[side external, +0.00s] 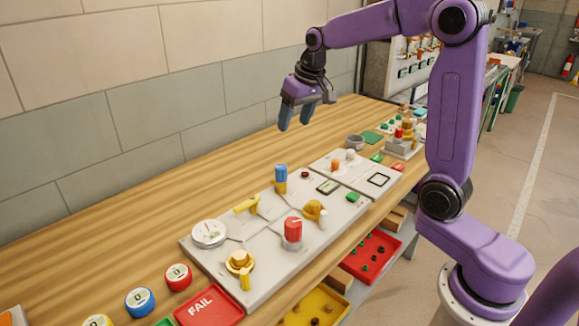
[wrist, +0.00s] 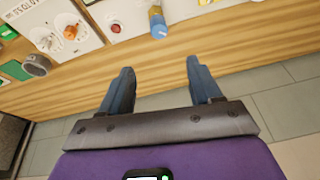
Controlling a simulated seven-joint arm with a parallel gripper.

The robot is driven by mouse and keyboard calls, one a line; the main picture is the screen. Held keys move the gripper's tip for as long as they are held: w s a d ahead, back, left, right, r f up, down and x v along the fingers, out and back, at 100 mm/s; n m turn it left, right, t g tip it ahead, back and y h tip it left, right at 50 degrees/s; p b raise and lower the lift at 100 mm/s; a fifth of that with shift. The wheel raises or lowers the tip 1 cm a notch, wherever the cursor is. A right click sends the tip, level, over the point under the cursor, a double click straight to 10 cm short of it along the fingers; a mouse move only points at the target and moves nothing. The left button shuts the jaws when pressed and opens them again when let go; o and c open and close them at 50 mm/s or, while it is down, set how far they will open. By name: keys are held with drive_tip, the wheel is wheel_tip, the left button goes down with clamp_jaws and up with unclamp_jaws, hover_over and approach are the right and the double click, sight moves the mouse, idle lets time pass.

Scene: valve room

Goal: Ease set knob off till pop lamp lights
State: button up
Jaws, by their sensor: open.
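A pale grey valve panel (side external: 262,262) lies on the wooden bench. It carries a round white gauge (side external: 208,233), a blue-topped yellow cylinder (side external: 280,178), a red knob (side external: 292,230), yellow handles (side external: 240,262) and a small dark red dome (side external: 305,174). Which part is the set knob is not clear from the frames. The dome may be the pop lamp and looks dark. In the wrist view the blue cylinder (wrist: 157,22) and red dome (wrist: 115,27) show at the top edge. My gripper (side external: 295,121) is open and empty, raised above the bench behind the panel, apart from everything.
A second panel (side external: 340,180) with white and orange knobs adjoins at the right. A grey cup (side external: 354,142) stands behind it. A red FAIL tray (side external: 209,306) and round counters (side external: 140,301) lie front left. The tiled wall (side external: 150,120) runs behind. The bench's back strip is clear.

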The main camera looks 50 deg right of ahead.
sight(281, 166)
drive_tip(key=w+m+g, duration=0.4)
drive_tip(key=w+m, duration=0.1)
drive_tip(key=m, duration=0.4)
wheel_tip(281, 166, down, 17)
drive_tip(key=shift+a+r, duration=0.1)
idle(0.4)
drive_tip(key=c, duration=1)
drive_tip(key=shift+n, duration=1.1)
drive_tip(key=o, duration=1)
